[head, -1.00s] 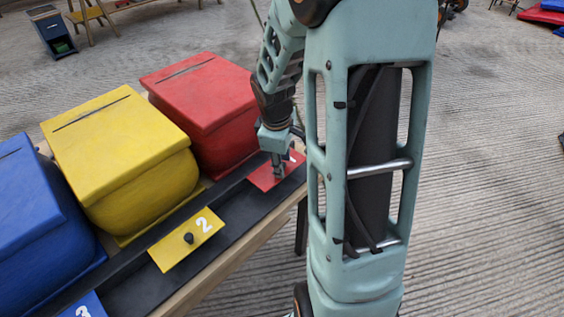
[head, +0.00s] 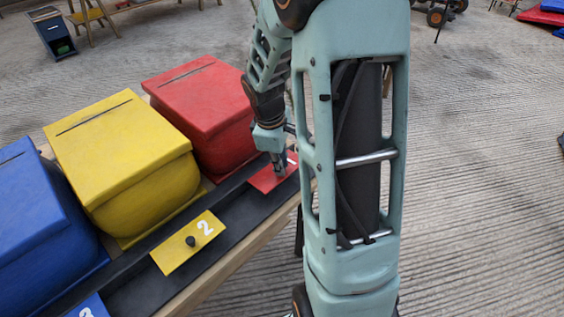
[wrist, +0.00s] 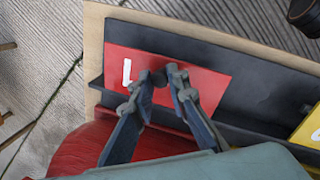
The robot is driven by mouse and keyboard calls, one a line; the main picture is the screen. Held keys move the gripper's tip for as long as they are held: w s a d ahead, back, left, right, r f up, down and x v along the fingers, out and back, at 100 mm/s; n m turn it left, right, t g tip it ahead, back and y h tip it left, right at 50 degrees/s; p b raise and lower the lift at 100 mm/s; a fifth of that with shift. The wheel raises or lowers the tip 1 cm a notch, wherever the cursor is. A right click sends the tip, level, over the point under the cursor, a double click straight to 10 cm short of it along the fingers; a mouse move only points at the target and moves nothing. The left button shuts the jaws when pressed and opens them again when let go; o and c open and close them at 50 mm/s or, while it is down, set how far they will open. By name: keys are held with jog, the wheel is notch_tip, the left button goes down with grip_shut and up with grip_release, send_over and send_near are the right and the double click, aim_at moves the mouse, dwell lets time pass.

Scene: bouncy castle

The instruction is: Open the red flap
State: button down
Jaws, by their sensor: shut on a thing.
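The red flap (head: 264,182) is a flat red panel with a white 1, in the black tray in front of the red box. It also shows in the wrist view (wrist: 211,88), where it lies flat. Its small dark knob (wrist: 160,77) sits between my fingertips. My gripper (head: 280,171) reaches down onto the flap from above. In the wrist view my gripper (wrist: 159,76) is closed on the knob, with one finger on each side. In the head view the fingers hide the knob.
The red box (head: 205,105), yellow box (head: 120,150) and blue box (head: 40,220) stand in a row behind the black tray (head: 222,213). A yellow flap (head: 175,255) marked 2, with a black knob, lies beside the red flap. Open floor lies to the right.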

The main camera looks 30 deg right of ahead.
jog(key=r+g+p, duration=0.1)
jog(key=p, duration=0.1)
jog(key=w+g+h+p, duration=0.1)
jog(key=p, duration=0.1)
jog(key=shift+a+r, duration=0.2)
jog(key=shift+r, duration=0.15)
jog(key=g+p, duration=0.1)
jog(key=w+g+p, duration=0.1)
jog(key=p, duration=0.1)
jog(key=shift+w+a+r+g+h+p, duration=0.2)
jog(key=shift+g+h+p, duration=0.1)
jog(key=shift+g+h, duration=0.1)
jog(key=c, duration=1.8)
grip_release()
jog(key=shift+c, duration=0.2)
jog(key=v, duration=1.2)
jog(key=shift+a, duration=0.1)
